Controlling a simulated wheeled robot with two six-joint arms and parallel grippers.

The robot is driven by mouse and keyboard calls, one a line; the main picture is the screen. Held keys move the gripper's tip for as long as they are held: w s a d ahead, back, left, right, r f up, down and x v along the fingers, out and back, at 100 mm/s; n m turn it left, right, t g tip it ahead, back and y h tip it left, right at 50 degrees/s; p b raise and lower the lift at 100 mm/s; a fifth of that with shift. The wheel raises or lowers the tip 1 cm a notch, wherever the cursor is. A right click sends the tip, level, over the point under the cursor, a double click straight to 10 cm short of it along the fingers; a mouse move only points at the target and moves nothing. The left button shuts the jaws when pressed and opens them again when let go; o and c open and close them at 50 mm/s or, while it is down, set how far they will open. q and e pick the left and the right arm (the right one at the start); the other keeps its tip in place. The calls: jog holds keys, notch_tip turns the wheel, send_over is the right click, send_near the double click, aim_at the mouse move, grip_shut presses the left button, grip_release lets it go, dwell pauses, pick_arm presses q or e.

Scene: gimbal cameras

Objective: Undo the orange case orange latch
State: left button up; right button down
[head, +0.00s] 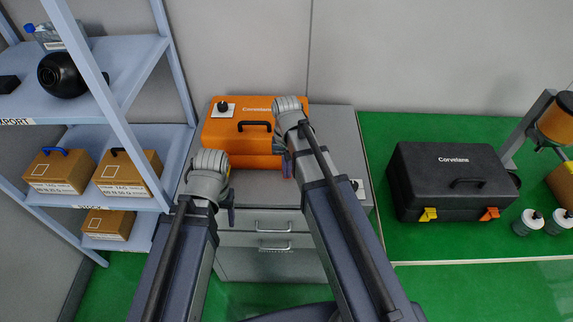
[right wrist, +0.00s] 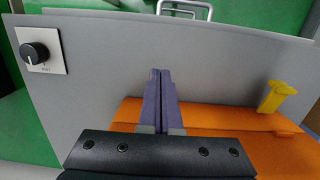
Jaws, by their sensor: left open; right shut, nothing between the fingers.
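The orange case (head: 230,132) lies shut on a grey cabinet, its dark handle facing me. In the right wrist view its orange edge (right wrist: 215,117) carries a yellow latch (right wrist: 277,97). No orange latch on this case is visible; my right arm hides the front right of the case in the head view. My right gripper (right wrist: 160,75) is shut and empty, its purple fingers over the cabinet top by the case's front edge; whether they touch anything I cannot tell. My left gripper (head: 231,207) is open, in front of the case's left end.
The grey cabinet (head: 258,190) has a dial (right wrist: 35,53) on its top. A black case (head: 440,165) with a yellow and an orange latch lies on the green bench at right. A blue shelf (head: 120,75) with boxes stands at left.

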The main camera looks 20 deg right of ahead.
jog(key=shift+w+d+f+t, duration=0.15)
jog(key=shift+w+t, duration=0.1)
jog(key=shift+w, duration=0.35)
jog(key=shift+w+d+r+t, duration=0.1)
jog(key=shift+w+d+t, duration=0.1)
jog(key=shift+w, duration=0.4)
jog(key=shift+w+d+f+t, duration=0.15)
jog(key=shift+w+t, duration=0.1)
jog(key=shift+w, duration=0.35)
jog(key=r+p, duration=0.3)
jog(key=shift+s+r, duration=0.1)
jog(key=shift+s, duration=0.1)
jog(key=shift+r+p, duration=0.25)
jog(key=shift+p, duration=0.1)
jog(key=shift+w+d+r+p, duration=0.15)
jog(key=shift+w+r+p, duration=0.35)
jog(key=shift+p, duration=0.45)
jog(key=r+p, duration=0.1)
jog(key=s+r+p, duration=0.1)
jog(key=r, duration=0.1)
jog(key=shift+a, duration=0.2)
jog(key=shift+s, duration=0.1)
